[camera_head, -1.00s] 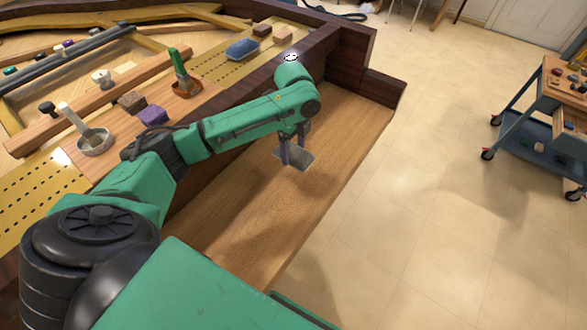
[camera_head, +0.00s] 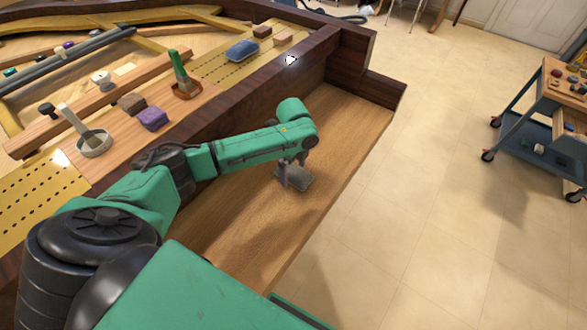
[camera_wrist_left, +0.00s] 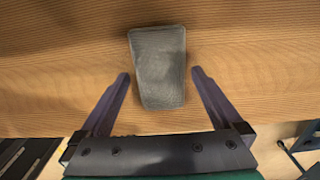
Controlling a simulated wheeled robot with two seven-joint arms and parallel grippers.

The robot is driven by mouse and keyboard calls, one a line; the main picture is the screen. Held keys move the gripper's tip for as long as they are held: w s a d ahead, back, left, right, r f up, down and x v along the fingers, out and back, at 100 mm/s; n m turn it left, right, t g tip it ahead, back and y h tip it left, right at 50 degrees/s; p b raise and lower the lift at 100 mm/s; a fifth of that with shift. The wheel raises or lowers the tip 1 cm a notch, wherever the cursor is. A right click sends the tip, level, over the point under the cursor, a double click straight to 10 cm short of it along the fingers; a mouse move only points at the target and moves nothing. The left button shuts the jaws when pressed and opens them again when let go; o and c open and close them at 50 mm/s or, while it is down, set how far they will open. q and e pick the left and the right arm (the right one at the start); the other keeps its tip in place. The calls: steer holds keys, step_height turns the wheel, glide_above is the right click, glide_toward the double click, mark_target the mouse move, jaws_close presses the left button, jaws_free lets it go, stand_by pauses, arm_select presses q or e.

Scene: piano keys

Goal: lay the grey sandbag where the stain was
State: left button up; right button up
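The grey sandbag (camera_head: 297,178) lies on the bare wooden keybed (camera_head: 350,125), towards its far end. It also shows in the left wrist view (camera_wrist_left: 158,67), flat on the wood grain. My left gripper (camera_head: 292,174) is low over it. In the left wrist view the fingers (camera_wrist_left: 160,84) stand apart on either side of the sandbag, with a gap on each side, so the gripper is open. I see no stain on the visible wood; the wood under the sandbag is hidden. My right gripper is not in view.
A dark wooden rail (camera_head: 262,85) runs along the keybed's left side. Beyond it are a blue block (camera_head: 242,49), a purple sponge (camera_head: 152,118), a brown block (camera_head: 131,103), and brushes in a tray (camera_head: 187,90) and a round dish (camera_head: 94,144). A blue cart (camera_head: 540,125) stands at right.

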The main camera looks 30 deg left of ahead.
mark_target(294, 169)
arm_select(q)
step_height(294, 169, up, 12)
stand_by(0.3)
steer(key=shift+r, duration=0.1)
